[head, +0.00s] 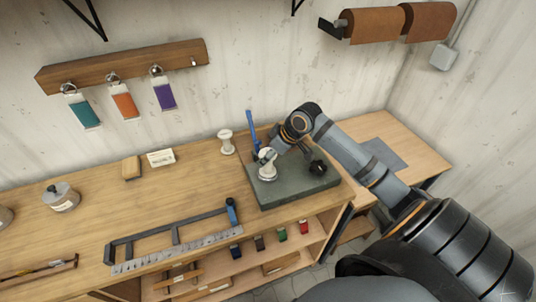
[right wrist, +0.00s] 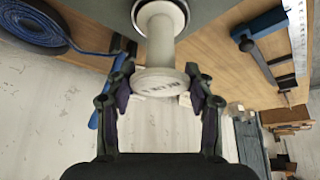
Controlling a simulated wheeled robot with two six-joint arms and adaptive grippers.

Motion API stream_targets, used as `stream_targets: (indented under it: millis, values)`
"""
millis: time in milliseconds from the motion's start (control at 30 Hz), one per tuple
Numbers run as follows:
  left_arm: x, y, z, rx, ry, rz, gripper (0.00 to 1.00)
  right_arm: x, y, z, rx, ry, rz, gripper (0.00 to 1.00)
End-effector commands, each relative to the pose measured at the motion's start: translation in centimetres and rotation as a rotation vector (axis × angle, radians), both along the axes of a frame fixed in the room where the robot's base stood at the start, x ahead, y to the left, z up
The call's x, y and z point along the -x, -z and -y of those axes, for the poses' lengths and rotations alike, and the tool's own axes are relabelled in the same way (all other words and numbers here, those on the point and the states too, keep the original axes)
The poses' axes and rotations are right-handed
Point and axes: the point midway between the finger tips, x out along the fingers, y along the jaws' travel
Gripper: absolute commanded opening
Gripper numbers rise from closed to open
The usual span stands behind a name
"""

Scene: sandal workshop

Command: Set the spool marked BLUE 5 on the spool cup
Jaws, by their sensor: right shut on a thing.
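My right gripper (right wrist: 160,105) is shut on a white spool (right wrist: 160,45), with one finger on each side of its near flange. Small dark lettering shows on that flange, but I cannot read it surely. In the head view the same spool (head: 267,170) is over the front left part of the dark green mat (head: 290,193); I cannot tell whether it touches the mat. A second white spool (head: 226,142) stands on the bench left of the mat. I cannot clearly make out the spool cup. My left gripper is not in view.
A white label block (head: 160,158) and a round tin (head: 61,197) are farther left.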

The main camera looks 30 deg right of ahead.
Motion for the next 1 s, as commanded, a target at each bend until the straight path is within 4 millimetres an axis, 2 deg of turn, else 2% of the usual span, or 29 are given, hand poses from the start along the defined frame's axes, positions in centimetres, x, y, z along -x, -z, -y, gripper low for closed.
stream_targets:
  millis: [333, 1000]
  values:
    - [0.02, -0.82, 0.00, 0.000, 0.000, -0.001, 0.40, -0.01, -0.16, 0.03, 0.000, 0.001, 0.000, 0.24]
    - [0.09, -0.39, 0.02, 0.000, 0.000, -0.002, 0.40, 0.00, 0.64, -0.01, 0.000, 0.000, 0.000, 0.24]
